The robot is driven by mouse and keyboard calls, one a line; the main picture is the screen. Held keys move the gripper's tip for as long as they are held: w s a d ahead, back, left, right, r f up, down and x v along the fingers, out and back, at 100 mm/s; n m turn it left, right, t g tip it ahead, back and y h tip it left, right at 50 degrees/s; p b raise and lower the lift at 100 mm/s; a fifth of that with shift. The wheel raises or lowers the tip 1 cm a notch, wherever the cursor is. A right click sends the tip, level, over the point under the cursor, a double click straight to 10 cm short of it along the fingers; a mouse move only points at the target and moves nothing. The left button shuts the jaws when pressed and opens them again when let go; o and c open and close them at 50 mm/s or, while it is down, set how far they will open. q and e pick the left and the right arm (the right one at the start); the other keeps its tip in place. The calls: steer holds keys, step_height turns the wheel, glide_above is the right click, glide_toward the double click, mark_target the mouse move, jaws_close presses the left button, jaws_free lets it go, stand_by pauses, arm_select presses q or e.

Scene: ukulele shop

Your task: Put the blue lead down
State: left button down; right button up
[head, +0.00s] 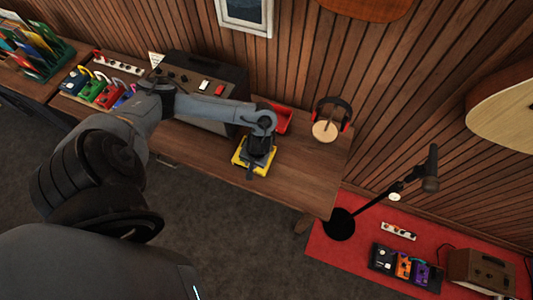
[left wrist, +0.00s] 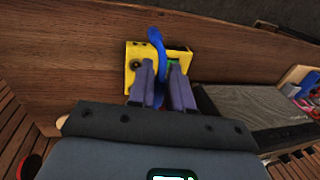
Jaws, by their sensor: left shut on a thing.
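My left gripper (head: 252,170) is over the front part of the wooden bench. In the left wrist view, its fingers (left wrist: 163,75) are shut on the blue lead (left wrist: 156,38), which rises from between them and bends to the left at its top end. Behind the fingers is a yellow pedal (left wrist: 133,54), with part of its top covered by the lead and fingers. The pedal (head: 239,159) also shows under my gripper in the head view. I cannot tell whether the lead touches the pedal. In the head view the lead is hidden. My right gripper is not in view.
A red tray (head: 283,119) and a headphone stand (head: 324,131) are at the back of the bench (head: 300,180). A black amplifier (head: 190,82) stands left of my gripper, with several coloured pedals (head: 106,96) beyond. Bare wood lies to the right.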

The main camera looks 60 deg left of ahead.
arm_select(q)
steer(key=shift+w+a+f, duration=0.1)
steer(key=shift+a+f, duration=0.05)
steer(key=shift+a, duration=0.15)
steer(key=w+a+f+b, duration=0.2)
steer(key=w+f, duration=0.1)
steer(key=w+a+f+b, duration=0.2)
steer(key=w+f+b, duration=0.1)
steer(key=w+a+f+b, duration=0.2)
steer(key=w+f, duration=0.1)
steer(key=f, duration=0.1)
steer(key=shift+w+b, duration=0.15)
steer(key=shift+b, duration=0.25)
steer(key=shift+f, duration=0.25)
steer(key=shift+f, duration=0.1)
steer(key=c, duration=1)
jaws_free()
steer(key=shift+c, duration=0.2)
